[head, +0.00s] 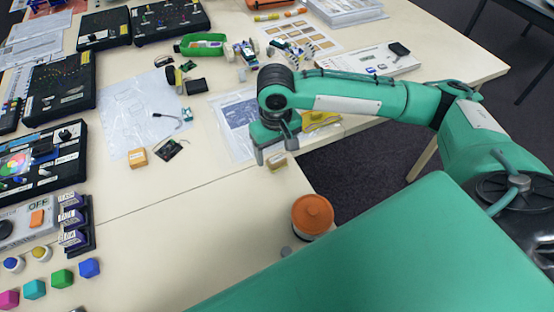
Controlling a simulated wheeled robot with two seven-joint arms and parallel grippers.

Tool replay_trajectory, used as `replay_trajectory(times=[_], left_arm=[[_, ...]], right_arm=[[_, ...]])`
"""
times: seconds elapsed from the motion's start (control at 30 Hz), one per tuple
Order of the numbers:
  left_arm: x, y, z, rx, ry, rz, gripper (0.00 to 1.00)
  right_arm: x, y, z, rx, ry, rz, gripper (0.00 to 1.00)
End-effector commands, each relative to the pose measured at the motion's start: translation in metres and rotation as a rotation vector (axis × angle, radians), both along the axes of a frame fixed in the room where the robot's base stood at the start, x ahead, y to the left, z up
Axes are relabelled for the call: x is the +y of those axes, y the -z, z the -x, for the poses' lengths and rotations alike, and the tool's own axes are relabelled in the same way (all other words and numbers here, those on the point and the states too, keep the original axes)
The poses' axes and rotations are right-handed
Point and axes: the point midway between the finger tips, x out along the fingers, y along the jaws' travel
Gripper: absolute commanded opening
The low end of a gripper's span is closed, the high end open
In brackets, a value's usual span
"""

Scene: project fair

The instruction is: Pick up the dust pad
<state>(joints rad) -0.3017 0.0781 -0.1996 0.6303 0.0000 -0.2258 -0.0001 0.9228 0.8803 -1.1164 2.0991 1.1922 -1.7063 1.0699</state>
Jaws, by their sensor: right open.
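A small tan block (277,161) with a pale front lies near the table's right edge, and I take it to be the dust pad, though I cannot read a label on it. My right gripper (276,151) is open and points down right over it, one finger to its left and one to its right. The gripper partly hides the block's top, and I cannot tell whether the fingers touch it. Another small orange block (137,158) lies on the left part of the table. My left gripper is out of view.
A clear bag with a printed sheet (238,122) and a yellow item (320,120) lie close behind the gripper. An orange-topped round thing (312,214) is at the front. Black kits (60,83) and coloured cubes (62,278) fill the left. The front middle table (190,230) is clear.

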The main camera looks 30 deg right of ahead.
Motion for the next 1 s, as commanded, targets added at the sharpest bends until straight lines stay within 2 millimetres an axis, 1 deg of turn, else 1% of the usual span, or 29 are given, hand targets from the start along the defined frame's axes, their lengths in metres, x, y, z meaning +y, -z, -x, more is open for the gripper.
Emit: replay_trajectory(times=[0.1, 0.2, 0.43, 0.47, 0.6, 0.7, 1.0], left_arm=[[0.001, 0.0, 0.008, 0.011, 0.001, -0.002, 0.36], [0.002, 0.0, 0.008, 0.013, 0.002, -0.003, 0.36], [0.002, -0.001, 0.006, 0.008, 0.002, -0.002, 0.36], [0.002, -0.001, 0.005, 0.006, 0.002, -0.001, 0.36], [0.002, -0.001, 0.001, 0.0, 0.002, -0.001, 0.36], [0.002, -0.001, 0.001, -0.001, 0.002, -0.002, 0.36], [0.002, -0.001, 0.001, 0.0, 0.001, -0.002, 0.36]], right_arm=[[0.0, 0.016, 0.0, 0.0, 0.001, 0.001, 0.71], [0.0, 0.023, 0.0, -0.001, 0.001, 0.0, 0.71], [0.0, 0.025, 0.0, -0.003, 0.001, 0.0, 0.71], [0.0, 0.025, 0.0, -0.003, 0.001, 0.0, 0.67], [0.0, 0.024, 0.0, -0.003, 0.001, 0.0, 0.4], [0.0, 0.024, 0.0, -0.003, 0.001, 0.0, 0.23], [0.0, 0.023, 0.0, -0.004, 0.001, 0.0, 0.23]])
